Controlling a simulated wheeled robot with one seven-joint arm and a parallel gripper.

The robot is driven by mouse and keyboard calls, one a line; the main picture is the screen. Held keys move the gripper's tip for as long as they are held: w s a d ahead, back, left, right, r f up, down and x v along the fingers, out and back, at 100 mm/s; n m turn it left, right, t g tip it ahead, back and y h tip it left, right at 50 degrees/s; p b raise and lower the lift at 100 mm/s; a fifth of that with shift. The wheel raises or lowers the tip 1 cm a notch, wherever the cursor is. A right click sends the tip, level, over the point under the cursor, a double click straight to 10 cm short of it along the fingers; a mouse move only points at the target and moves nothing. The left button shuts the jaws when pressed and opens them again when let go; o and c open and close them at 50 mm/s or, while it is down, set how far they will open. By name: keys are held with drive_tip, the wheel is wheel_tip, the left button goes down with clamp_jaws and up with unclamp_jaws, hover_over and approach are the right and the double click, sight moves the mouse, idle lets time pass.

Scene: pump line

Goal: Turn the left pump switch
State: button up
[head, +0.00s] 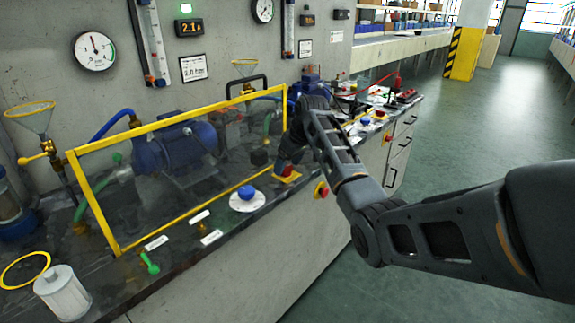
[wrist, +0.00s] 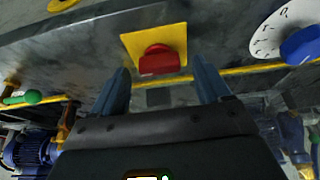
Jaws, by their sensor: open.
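The left pump switch is a red knob on a yellow square plate (head: 287,176), on the bench front strip, right of the blue dial. In the wrist view the red knob (wrist: 158,60) shows between and just beyond my fingertips. My gripper (head: 286,160) is open, pointing down close above the knob, with one finger to each side of it in the wrist view (wrist: 161,68). I cannot tell whether the fingers touch the knob. My gripper partly hides the knob in the head view. A second red switch (head: 388,137) sits farther right along the bench.
A yellow-framed clear guard (head: 178,117) stands behind, over a blue pump (head: 172,146). A blue dial (head: 247,192) on a white disc is left of the switch, with a green-handled valve (head: 149,263) farther left. A red-and-yellow button (head: 321,190) is on the bench front. The aisle floor (head: 470,125) is clear.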

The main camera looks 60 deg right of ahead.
drive_tip(key=shift+w+f, duration=0.1)
drive_tip(key=shift+f, duration=0.15)
drive_tip(key=c, duration=1)
drive_tip(key=shift+c, duration=0.2)
